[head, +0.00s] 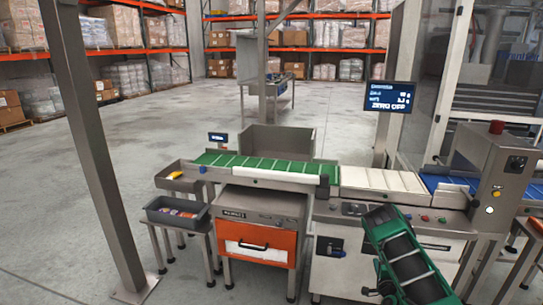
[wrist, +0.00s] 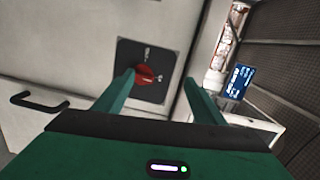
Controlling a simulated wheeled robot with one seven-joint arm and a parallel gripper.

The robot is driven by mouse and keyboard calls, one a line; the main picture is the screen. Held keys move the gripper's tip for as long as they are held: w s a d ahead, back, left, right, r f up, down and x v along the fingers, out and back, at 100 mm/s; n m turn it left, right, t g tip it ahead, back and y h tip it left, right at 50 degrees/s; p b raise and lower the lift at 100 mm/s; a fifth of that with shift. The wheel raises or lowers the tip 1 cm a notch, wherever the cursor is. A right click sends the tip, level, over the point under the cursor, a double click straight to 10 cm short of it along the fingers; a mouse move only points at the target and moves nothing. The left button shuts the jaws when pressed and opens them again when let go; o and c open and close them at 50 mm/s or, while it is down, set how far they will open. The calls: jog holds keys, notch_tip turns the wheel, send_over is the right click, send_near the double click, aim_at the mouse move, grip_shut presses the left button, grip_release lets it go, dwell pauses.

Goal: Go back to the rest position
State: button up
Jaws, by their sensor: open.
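My gripper (wrist: 158,77) is open and empty in the wrist view, its two green fingers apart. Between and beyond the fingers is a red rotary switch (wrist: 146,76) on a dark square plate (wrist: 126,62) on a pale cabinet face. I cannot tell whether the fingers touch it; a gap seems to show on both sides. In the head view my green and black arm (head: 405,258) is low in front of the machine's cabinet (head: 330,272), and the fingertips are hard to make out there.
A conveyor with green (head: 263,169), white (head: 381,180) and blue belts runs across. A display (head: 391,97) stands above. An orange drawer (head: 262,246) and a grey bin (head: 177,213) with packets are left. A steel post (head: 95,150) stands at left; open floor lies behind.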

jog(key=w+a+r+n+g+y, duration=0.1)
jog(key=w+a+r+n+y, duration=0.15)
jog(key=r, duration=0.45)
jog(key=w+a+r+n+g+y, duration=0.1)
jog(key=w+a+r+n+y, duration=0.1)
jog(key=r+n, duration=0.35)
jog(key=s+r+n+g, duration=0.3)
jog(key=s+r+g, duration=0.2)
jog(key=s+r, duration=0.55)
jog(key=s+a+r+g, duration=0.1)
jog(key=s+r+g, duration=0.2)
jog(key=s, duration=1.2)
jog(key=s+a+r+n+g, duration=0.1)
jog(key=s+r+g, duration=0.2)
jog(key=s, duration=1.3)
jog(key=s+a+r+g, duration=0.1)
jog(key=s+r+g, duration=0.3)
jog(key=s, duration=1.2)
notch_tip(320, 180, up, 4)
jog(key=shift+r+n+h, duration=0.2)
jog(key=shift+n+h, duration=0.1)
jog(key=shift+h, duration=0.15)
jog(key=shift+w+f, duration=0.25)
jog(key=shift+w, duration=0.3)
